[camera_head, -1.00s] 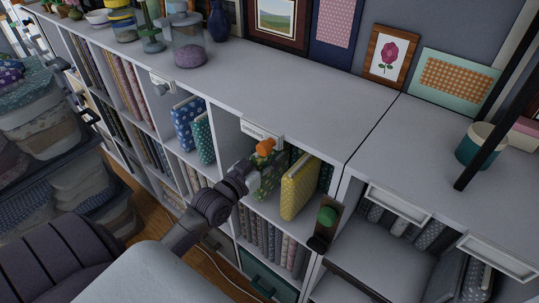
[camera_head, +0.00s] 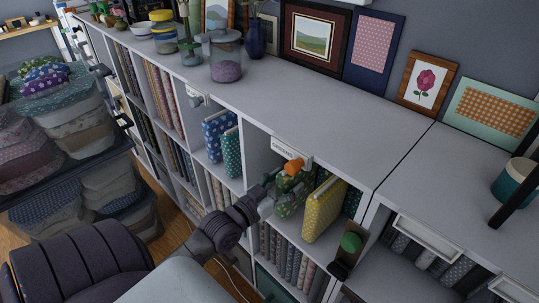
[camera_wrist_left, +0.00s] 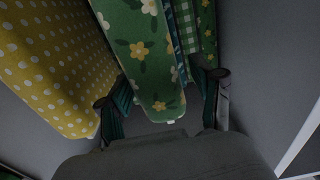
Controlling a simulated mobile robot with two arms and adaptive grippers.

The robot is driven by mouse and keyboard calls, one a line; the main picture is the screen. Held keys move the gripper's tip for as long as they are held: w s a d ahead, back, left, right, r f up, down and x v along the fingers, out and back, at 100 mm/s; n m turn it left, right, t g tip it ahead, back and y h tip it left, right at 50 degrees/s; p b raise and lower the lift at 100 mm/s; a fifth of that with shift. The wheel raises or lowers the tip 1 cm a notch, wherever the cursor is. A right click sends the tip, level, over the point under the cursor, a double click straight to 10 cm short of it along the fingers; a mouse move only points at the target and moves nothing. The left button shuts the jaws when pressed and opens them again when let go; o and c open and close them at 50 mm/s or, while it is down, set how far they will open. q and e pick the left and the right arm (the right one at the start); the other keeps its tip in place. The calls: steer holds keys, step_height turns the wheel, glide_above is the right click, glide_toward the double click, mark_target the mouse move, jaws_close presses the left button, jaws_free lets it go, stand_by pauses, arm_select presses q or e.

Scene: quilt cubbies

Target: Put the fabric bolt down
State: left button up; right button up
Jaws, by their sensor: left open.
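The fabric bolt, green with white and yellow flowers (camera_head: 290,204), stands in an upper cubby of the white shelf (camera_head: 330,146). In the left wrist view the floral bolt (camera_wrist_left: 150,55) stands between the two fingers of my left gripper (camera_wrist_left: 160,104). The fingers are spread, with visible gaps on both sides of its lower end. In the head view my left gripper (camera_head: 279,186) reaches into that cubby, its fingertips partly hidden. A yellow dotted bolt (camera_head: 324,210) stands to the right of the floral bolt. My right gripper is not in view.
Blue and teal bolts (camera_head: 220,143) stand in the cubby to the left. An orange item (camera_head: 293,166) is by the label above the floral bolt. Jars (camera_head: 225,60) and framed pictures (camera_head: 316,38) stand on the shelf top. Its middle is clear.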

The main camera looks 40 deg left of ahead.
arm_select(q)
steer(key=s, duration=0.8)
steer(key=shift+s+a, duration=0.1)
steer(key=shift+a, duration=0.2)
steer(key=s+f+g+y, duration=0.1)
steer(key=s+f+g, duration=0.15)
steer(key=f, duration=0.85)
steer(key=s+a+f+n+g, duration=0.1)
steer(key=s+f+g, duration=0.15)
steer(key=f, duration=0.85)
steer(key=s+f+g+y, duration=0.1)
steer(key=s+f+g, duration=0.15)
steer(key=f, duration=0.85)
steer(key=s+d+f+m+g, duration=0.1)
steer(key=s+d+f+g, duration=0.3)
steer(key=s+f, duration=0.7)
steer(key=s+d+f+m+g, duration=0.1)
steer(key=s+d+f+g, duration=0.4)
steer(key=s+f, duration=0.6)
steer(key=s+d, duration=0.1)
steer(key=s, duration=0.1)
steer(key=shift+s+d+f+m+h, duration=0.15)
steer(key=shift+s+d+m+h, duration=0.25)
steer(key=shift+g, duration=0.25)
